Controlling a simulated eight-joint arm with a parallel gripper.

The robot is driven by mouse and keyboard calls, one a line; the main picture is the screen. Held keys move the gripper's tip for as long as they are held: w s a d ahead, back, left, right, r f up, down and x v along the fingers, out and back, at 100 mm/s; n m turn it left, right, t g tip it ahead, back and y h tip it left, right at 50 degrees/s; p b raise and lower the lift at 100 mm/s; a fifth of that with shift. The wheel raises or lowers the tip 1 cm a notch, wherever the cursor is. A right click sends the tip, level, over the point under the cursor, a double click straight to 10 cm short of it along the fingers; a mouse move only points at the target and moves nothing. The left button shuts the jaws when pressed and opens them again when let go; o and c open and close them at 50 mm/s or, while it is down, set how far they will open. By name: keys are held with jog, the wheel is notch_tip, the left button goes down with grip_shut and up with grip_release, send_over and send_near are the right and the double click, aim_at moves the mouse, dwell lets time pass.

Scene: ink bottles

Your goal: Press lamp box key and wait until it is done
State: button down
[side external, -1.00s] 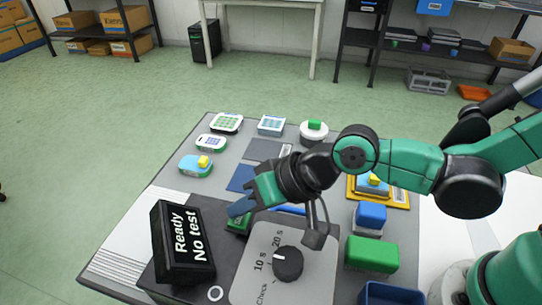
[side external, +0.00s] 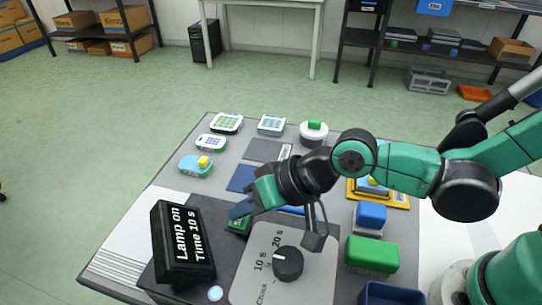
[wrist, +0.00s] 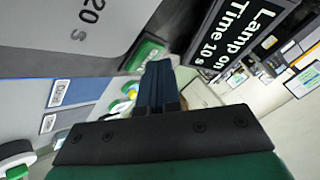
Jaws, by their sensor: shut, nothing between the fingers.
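The lamp box's black display (side external: 183,243) reads "Lamp on Time 10 s"; it also shows in the wrist view (wrist: 238,35). A green key (side external: 238,224) sits on the dark box top behind the display and beside the grey dial panel (side external: 262,245). It shows in the wrist view (wrist: 143,54), partly hidden by my fingers. My gripper (side external: 240,210) is shut and empty, its blue fingertips pointing down at the green key. I cannot tell if they touch it. A small round lamp (side external: 215,293) at the box's front glows pale blue. The black dial knob (side external: 288,263) stands near the 10 s and 20 s marks.
A flat blue pad (side external: 242,178) lies behind my gripper.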

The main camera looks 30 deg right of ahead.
aim_at(246, 219)
jog(key=shift+r, duration=0.75)
jog(key=shift+r, duration=2.5)
jog(key=s+d+f+m+t+h, duration=0.1)
jog(key=d+h, duration=0.6)
jog(key=d, duration=1.5)
jog(key=shift+d+f, duration=0.2)
jog(key=shift+d, duration=0.1)
jog(key=shift+s, duration=0.1)
dwell(2.2)
